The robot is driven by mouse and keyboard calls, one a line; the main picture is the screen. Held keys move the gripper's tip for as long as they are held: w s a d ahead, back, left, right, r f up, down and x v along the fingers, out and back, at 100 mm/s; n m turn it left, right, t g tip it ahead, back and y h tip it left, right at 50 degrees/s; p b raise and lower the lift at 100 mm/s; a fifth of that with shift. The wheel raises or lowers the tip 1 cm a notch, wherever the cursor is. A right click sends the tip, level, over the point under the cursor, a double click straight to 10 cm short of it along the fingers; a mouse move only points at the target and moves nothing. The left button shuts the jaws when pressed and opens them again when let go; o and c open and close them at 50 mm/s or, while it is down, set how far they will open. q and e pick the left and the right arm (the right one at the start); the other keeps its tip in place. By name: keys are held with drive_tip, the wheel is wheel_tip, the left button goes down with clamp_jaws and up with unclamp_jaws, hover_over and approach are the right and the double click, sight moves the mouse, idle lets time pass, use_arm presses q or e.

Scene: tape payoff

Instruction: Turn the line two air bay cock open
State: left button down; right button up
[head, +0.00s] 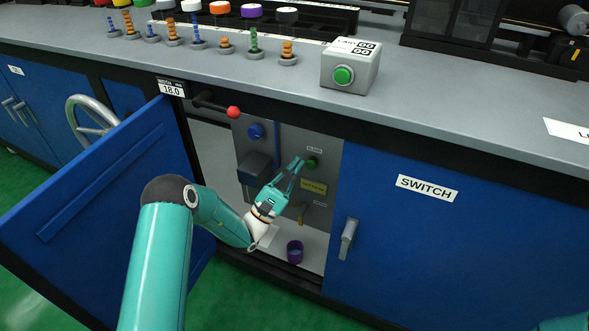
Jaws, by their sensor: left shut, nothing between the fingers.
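The open bay holds a grey panel (278,136) with a blue knob (256,131) at upper left, a green knob (312,163) at right and an orange-brown lever (302,213) lower down. The small labels are too blurred to read, so I cannot tell which part is the air cock. My left gripper (296,168) reaches into the bay, its fingers shut and empty, with the tips just left of the green knob. I cannot tell whether they touch it. My right gripper is not in view.
The blue bay door (105,190) stands open at left. A red-tipped lever (233,112) juts out above the bay. A purple cup (295,252) stands on the bay floor. The closed SWITCH door (430,235) is at right. A green-button box (350,67) sits on the counter.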

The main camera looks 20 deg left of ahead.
use_arm(q)
drive_tip(key=w+d+r+b, duration=0.2)
drive_tip(key=w+d+r, duration=0.2)
drive_tip(key=r, duration=0.4)
drive_tip(key=shift+w, duration=0.35)
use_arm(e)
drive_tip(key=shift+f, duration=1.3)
use_arm(q)
drive_tip(key=shift+d, duration=0.1)
